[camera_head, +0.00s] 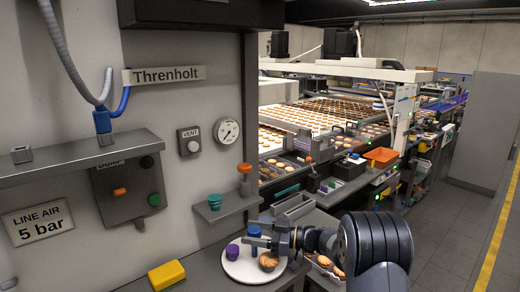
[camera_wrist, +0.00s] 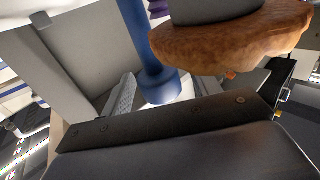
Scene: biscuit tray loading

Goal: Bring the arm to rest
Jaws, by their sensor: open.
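My arm reaches in from the lower right of the head view. My gripper (camera_head: 264,238) is open, just above a round white tray (camera_head: 240,272) on the grey counter. A purple cup-like piece (camera_head: 232,252) stands on the tray's left part. A brown baked piece (camera_head: 268,262) lies at its right, below my gripper. A blue part (camera_head: 254,231) shows at the gripper's tip; I cannot tell if it belongs to the gripper. In the wrist view a brown baked piece (camera_wrist: 230,45) is close at the upper right, beside a blue post (camera_wrist: 147,50). I see nothing clearly held.
A yellow block (camera_head: 167,275) lies on the counter at left. A small shelf with a teal cup (camera_head: 215,201) and an orange-topped knob (camera_head: 244,172) is above the tray. A bin of baked pieces (camera_head: 325,263) is partly behind my arm. The aisle floor (camera_head: 445,225) at right is clear.

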